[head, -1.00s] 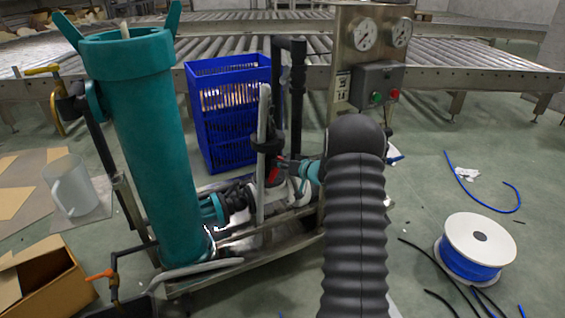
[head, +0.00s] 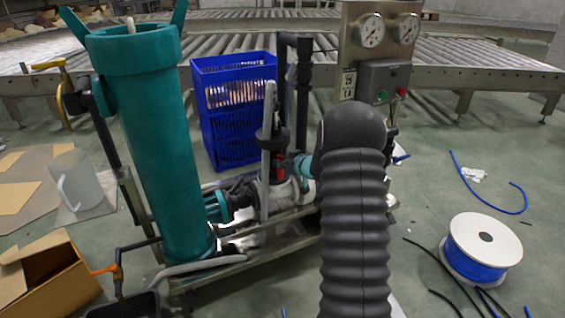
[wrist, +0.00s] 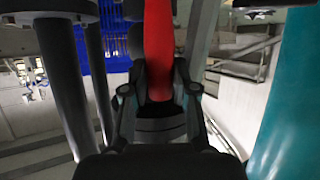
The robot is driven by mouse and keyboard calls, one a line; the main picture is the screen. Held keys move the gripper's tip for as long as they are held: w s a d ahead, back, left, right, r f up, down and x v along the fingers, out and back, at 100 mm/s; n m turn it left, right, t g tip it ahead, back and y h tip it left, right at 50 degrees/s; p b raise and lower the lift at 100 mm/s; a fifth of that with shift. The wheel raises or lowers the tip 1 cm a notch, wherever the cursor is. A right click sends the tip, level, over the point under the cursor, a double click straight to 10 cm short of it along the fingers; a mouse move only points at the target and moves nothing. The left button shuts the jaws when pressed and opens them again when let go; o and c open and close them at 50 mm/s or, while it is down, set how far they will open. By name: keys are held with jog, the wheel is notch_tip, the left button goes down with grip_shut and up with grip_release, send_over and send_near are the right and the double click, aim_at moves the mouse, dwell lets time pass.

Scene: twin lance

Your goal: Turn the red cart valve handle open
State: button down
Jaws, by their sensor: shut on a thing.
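The red valve handle (wrist: 159,48) stands upright between the fingers of my gripper (wrist: 158,90) in the wrist view. The gripper is shut on the handle's near part. In the head view a small piece of the red handle (head: 279,170) shows beside the grey pipe on the cart. My gripper (head: 290,162) reaches it from the right. My dark ribbed arm hides part of the cart there, and the valve body under the handle is mostly hidden.
The cart carries a tall teal filter cylinder (head: 152,150) on the left and a gauge panel (head: 352,60) on the right. A blue crate (head: 232,135) stands behind. A cable spool (head: 485,238) and a cardboard box (head: 45,280) lie on the floor.

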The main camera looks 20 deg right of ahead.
jog(key=c, duration=0.9)
grip_release()
jog(key=v, duration=1.2)
